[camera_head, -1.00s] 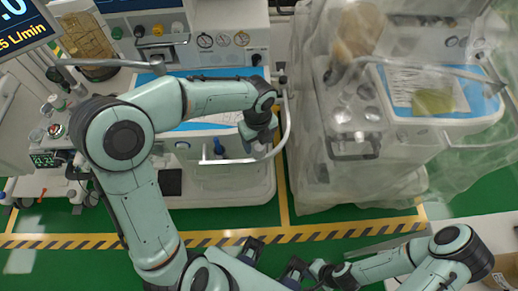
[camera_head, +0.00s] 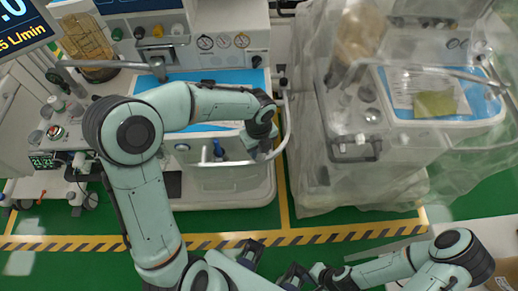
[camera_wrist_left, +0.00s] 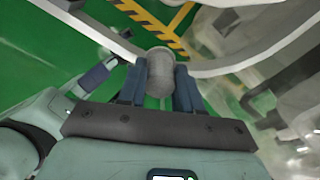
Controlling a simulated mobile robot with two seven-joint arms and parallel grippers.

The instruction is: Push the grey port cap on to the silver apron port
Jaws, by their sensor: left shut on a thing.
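A grey rounded port cap (camera_wrist_left: 160,70) sits between the two blue fingers of my left gripper (camera_wrist_left: 160,82) in the left wrist view. The fingers are shut on it, and its rounded end points away from the palm. In the head view my left gripper (camera_head: 251,141) is at the front of the left cart, beside its curved rail; the cap is too small to make out there. A small silver upright piece (camera_head: 205,154) stands on the cart front, left of the gripper and apart from it; I cannot tell whether it is the apron port. My right gripper (camera_head: 319,271) is low in the picture, its fingers unclear.
The left cart (camera_head: 235,183) has a curved pale rail (camera_head: 286,125) close to my left gripper. A second cart (camera_head: 350,185) under clear plastic sheeting stands to the right. Green floor with a yellow and black stripe (camera_head: 345,234) lies in front of both carts.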

